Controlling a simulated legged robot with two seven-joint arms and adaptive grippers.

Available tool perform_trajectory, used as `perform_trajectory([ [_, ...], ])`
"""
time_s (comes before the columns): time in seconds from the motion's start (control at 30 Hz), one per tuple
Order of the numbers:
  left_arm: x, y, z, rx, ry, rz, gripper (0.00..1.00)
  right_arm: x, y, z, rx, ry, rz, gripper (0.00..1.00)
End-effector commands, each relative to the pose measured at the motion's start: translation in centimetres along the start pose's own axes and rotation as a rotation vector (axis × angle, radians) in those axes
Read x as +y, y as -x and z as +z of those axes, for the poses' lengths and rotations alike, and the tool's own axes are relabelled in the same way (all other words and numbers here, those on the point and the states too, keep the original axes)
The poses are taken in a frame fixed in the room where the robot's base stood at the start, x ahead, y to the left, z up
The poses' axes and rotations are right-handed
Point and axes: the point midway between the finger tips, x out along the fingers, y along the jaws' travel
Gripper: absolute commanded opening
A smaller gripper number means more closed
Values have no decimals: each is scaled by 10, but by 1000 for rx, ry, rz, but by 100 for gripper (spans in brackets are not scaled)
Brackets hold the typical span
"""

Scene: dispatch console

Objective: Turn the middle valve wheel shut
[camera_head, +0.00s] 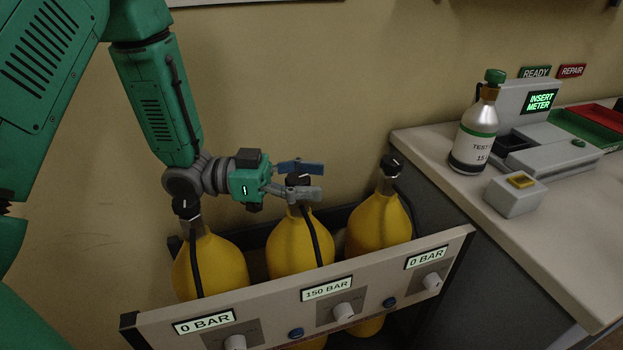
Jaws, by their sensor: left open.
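Three yellow cylinders stand in a rack, each with a black valve wheel on top. The middle valve wheel (298,179) sits on the middle cylinder (292,245). My left gripper (316,180) is open at the middle wheel, with one finger behind it and one in front; I cannot tell whether they touch it. The fingers hide part of the wheel and neck. The left valve wheel (186,207) and right valve wheel (391,165) are clear of the gripper. The middle display (327,288) reads 150 BAR. My right gripper is out of view.
The rack's front panel (385,268) carries knobs and 0 BAR displays at left (203,323) and right (427,257). A counter (550,225) at right holds a silver test bottle (475,135) and a meter station (560,140). The wall is close behind the cylinders.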

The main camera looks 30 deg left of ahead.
Motion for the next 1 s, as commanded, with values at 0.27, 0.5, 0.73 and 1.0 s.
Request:
perform_trajectory([
  [0.27,1,-2,-1,-1,-2,0,0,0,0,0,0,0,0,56],
  [0.5,0,0,-1,3,-2,0,0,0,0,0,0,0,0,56],
  [0.73,0,2,-2,4,-4,-2,0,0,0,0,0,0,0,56],
  [1.0,-1,4,-3,7,-4,13,0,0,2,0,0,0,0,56],
])
